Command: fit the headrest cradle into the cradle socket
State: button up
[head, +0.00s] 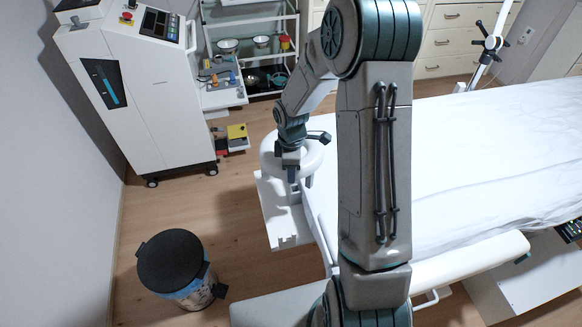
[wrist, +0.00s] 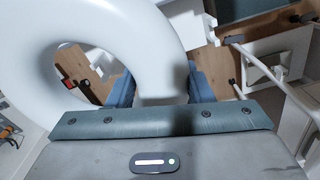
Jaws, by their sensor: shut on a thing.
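The headrest cradle (head: 315,160) is a white, smooth ring at the head end of the couch, partly hidden by my arm in the head view. In the wrist view the cradle (wrist: 160,45) fills the upper left, with its round opening at the left. My gripper (head: 292,174) is shut on the cradle's rim; in the wrist view its blue fingers stand on either side of the white part. A white bracket-like plate (head: 280,215) is just below the gripper in the head view. I cannot make out the cradle socket or whether the cradle touches it.
The white-sheeted couch (head: 470,150) fills the right side. A black-lidded bin (head: 170,262) stands on the wooden floor at lower left. A white console (head: 130,95) and a shelved trolley (head: 250,50) stand behind. Floor between bin and console is clear.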

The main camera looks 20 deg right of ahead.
jog(key=n, duration=0.5)
jog(key=shift+w+n, duration=0.15)
jog(key=shift+n, duration=0.15)
jog(key=n+b, duration=0.1)
jog(key=n, duration=0.4)
